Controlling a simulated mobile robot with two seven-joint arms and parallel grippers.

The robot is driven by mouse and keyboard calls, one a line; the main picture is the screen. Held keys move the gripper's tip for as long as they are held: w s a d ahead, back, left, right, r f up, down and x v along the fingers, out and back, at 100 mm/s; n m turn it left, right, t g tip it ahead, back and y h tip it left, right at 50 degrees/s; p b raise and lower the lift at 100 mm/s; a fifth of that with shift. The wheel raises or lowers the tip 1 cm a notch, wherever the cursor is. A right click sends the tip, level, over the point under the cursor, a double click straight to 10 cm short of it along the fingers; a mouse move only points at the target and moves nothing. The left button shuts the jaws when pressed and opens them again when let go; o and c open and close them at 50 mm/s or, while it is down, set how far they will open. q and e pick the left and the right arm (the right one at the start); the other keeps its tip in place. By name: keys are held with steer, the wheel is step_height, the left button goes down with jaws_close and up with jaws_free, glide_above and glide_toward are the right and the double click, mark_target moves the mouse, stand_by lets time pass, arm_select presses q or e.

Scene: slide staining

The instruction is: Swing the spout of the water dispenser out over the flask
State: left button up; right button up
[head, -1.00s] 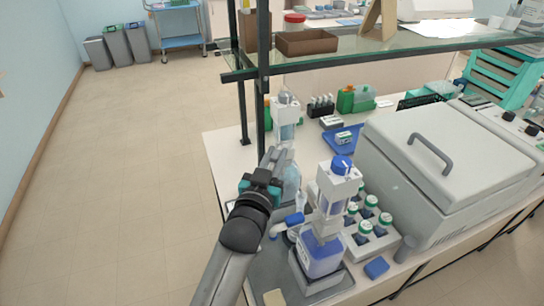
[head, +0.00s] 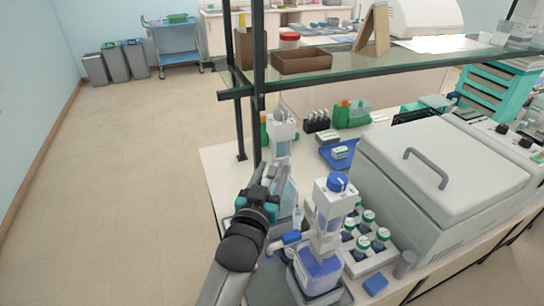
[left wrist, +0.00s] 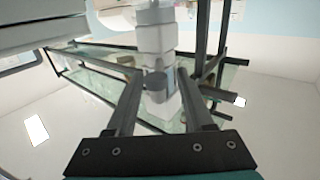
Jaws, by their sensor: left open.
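A dispenser with a pale cap and pale blue bottle (head: 283,132) stands on the bench toward the back. I take it as the water dispenser. My left gripper (head: 264,178) is open beside its front left in the head view. In the left wrist view, a white upright dispenser body (left wrist: 154,38) with a grey rounded end (left wrist: 155,82) lies between the open fingers (left wrist: 158,90); contact cannot be told. A second dispenser (head: 332,205) with a blue cap stands nearer, its blue-tipped spout (head: 291,238) pointing left. I cannot make out the flask clearly. My right gripper is out of view.
A rack of green-capped bottles (head: 366,240) and a large grey lidded box (head: 440,180) stand to the right. A glass shelf (head: 400,62) with a black post (head: 259,90) is behind. Floor at left is clear.

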mark_target(272, 170)
arm_select(q)
step_height(272, 170, up, 20)
steer(key=p, duration=0.2)
